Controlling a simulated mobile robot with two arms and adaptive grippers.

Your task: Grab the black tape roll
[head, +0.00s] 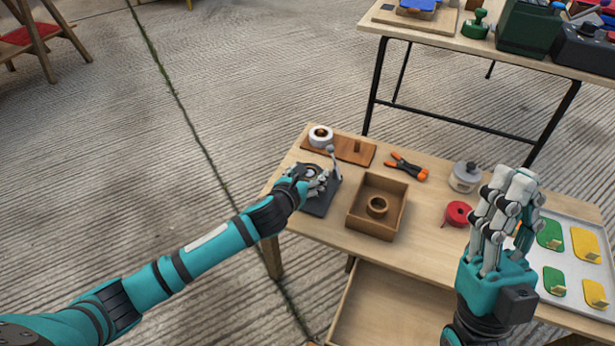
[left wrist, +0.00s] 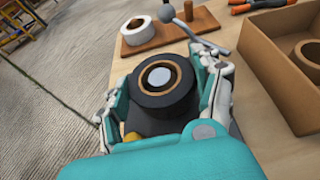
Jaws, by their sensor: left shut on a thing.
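The black tape roll (left wrist: 163,88) sits between the fingers of my left gripper (left wrist: 166,100) in the left wrist view. It has a tan core with a pale round centre. My left gripper is shut on it, with fingers on both sides. In the head view my left gripper (head: 312,181) is at the table's left side, over a dark base plate (head: 321,203), and mostly hides the roll. I cannot tell whether the roll touches the plate. My right gripper (head: 510,190) is raised over the table's right part, and its fingers look extended; its opening is unclear.
A white tape roll (head: 320,136) lies on a wooden board (head: 355,151) behind. A wooden box (head: 376,208) holds a brown ring. Orange pliers (head: 407,166), a grey pot (head: 465,177), a red tape roll (head: 457,214) and a tray (head: 575,216) of green and yellow pieces are to the right.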

